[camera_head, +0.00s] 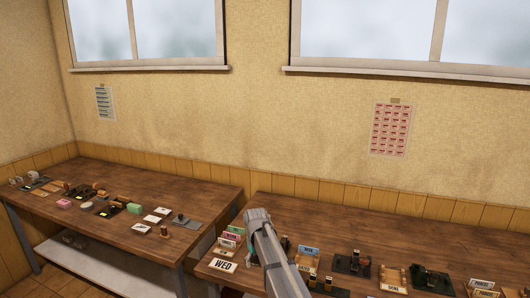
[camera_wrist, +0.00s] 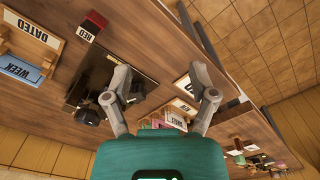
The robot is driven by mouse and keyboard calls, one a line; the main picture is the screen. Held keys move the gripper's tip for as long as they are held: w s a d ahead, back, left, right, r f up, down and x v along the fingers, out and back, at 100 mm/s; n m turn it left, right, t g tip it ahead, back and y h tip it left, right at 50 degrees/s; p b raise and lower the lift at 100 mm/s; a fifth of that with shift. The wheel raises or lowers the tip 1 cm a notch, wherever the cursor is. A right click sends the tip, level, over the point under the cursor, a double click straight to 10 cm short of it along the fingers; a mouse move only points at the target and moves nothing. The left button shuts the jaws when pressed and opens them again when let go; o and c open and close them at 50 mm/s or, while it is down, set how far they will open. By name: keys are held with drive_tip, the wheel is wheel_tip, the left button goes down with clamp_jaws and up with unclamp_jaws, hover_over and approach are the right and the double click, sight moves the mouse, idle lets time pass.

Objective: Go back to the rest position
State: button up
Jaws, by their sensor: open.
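My gripper (camera_wrist: 160,88) is open in the wrist view, its two grey fingers spread wide with nothing held between them. It is above the right-hand wooden table (camera_head: 337,233). A black device on a dark plate (camera_wrist: 95,88) lies below and beside the left finger. A white label card (camera_wrist: 184,84) shows beyond the gap, close to the right finger in the picture. In the head view my arm covers most of the gripper; only a teal bit of it shows at the arm's left edge.
The right table holds a WED card (camera_head: 223,265), black presses (camera_head: 352,263) and label holders (camera_head: 393,278). The wrist view shows a red block (camera_wrist: 91,25) and a DATED holder (camera_wrist: 38,28). A left table (camera_head: 150,188) with small items stands across a gap.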

drive_tip(key=s+d+f+m+b, duration=0.2)
drive_tip(key=s+d, duration=0.8)
drive_tip(key=s, duration=0.2)
drive_tip(key=s+d+f+m+b, duration=0.2)
drive_tip(key=s+d+m, duration=0.1)
drive_tip(key=s+d, duration=0.7)
drive_tip(key=s, duration=0.3)
drive_tip(key=shift+d+f, duration=0.15)
drive_tip(key=shift+f, duration=0.2)
